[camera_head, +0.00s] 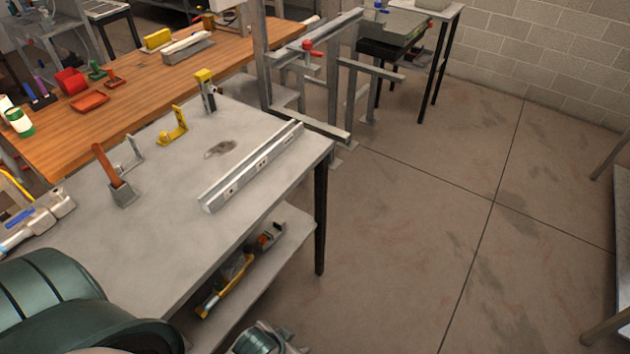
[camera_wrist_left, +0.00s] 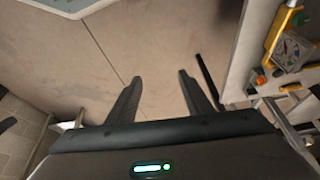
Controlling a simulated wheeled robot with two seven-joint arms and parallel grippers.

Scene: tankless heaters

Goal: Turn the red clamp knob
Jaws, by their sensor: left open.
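The red clamp knob (camera_head: 308,46) sits on the grey metal clamp frame (camera_head: 345,65) beyond the far end of the grey table. It is small in the head view, and I cannot make it out in the left wrist view. My left gripper (camera_wrist_left: 159,77) is open, with its two dark fingers spread and bare floor showing between them. In the head view, part of my left arm shows at the bottom edge; its fingers are not clear there. The gripper is well apart from the knob. My right gripper is not in view.
The grey table (camera_head: 165,225) holds a metal rail (camera_head: 252,168), a hammer (camera_head: 112,175) and yellow clamps. Its lower shelf (camera_head: 285,235) carries tools. A wooden bench (camera_head: 130,110) stands behind. The floor (camera_head: 420,230) to the right is clear.

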